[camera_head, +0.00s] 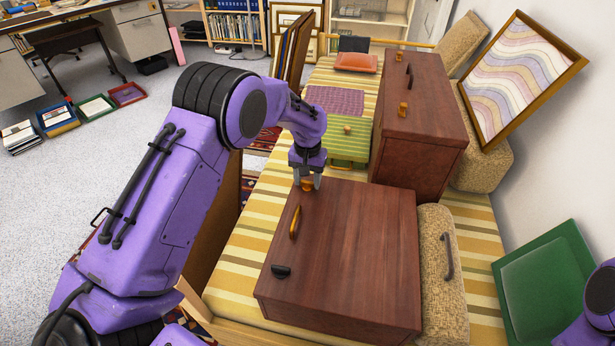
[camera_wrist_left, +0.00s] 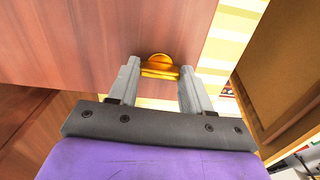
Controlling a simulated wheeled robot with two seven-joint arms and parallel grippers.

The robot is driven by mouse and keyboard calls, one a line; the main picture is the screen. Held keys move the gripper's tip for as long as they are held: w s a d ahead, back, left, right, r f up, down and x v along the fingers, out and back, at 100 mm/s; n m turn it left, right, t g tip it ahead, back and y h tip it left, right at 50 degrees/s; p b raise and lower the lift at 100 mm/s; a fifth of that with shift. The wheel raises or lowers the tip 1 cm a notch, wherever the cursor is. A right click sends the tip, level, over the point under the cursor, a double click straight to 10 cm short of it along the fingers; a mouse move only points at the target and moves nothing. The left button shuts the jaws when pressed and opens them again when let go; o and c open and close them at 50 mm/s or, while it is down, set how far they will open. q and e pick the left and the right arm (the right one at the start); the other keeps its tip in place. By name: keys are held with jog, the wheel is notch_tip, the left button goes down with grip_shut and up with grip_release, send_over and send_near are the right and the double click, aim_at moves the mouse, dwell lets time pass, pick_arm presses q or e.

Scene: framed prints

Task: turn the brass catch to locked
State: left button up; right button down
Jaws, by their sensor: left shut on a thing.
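A reddish-brown wooden case (camera_head: 350,255) lies on a yellow striped surface. A brass catch (camera_head: 307,186) sits at its far left corner. My left gripper (camera_head: 307,182) points down over that corner and is shut on this catch. In the left wrist view the catch (camera_wrist_left: 158,66) shows as a rounded brass knob between the two grey fingers (camera_wrist_left: 157,80). The fingers hide part of it in the head view. A brass handle (camera_head: 295,222) and a dark catch (camera_head: 281,271) lie along the same edge. My right gripper is out of view.
A taller brown case (camera_head: 425,130) with its own brass catches stands behind. A green striped case (camera_head: 349,148) is beyond the gripper. A tan woven case (camera_head: 440,270) lies against the right side. A framed wavy print (camera_head: 520,75) leans by the wall.

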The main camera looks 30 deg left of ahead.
pick_arm(q)
jog(key=m+p, duration=0.2)
jog(key=p, duration=0.1)
jog(key=shift+r+m, duration=0.3)
jog(key=shift+m, duration=0.1)
jog(key=shift+f+m+p, duration=0.1)
jog(key=shift+m+p, duration=0.8)
jog(key=shift+m, duration=0.1)
jog(key=m+p, duration=0.1)
jog(key=m, duration=0.1)
jog(key=shift+f+m, duration=0.1)
jog(key=shift+m, duration=0.2)
jog(key=m+p, duration=0.1)
jog(key=m, duration=0.3)
jog(key=shift+m, duration=0.3)
jog(key=m, duration=0.5)
jog(key=shift+f+p, duration=0.1)
jog(key=shift+p, duration=0.3)
jog(key=shift+m, duration=0.4)
jog(key=o, duration=1.1)
jog(key=shift+c, duration=0.2)
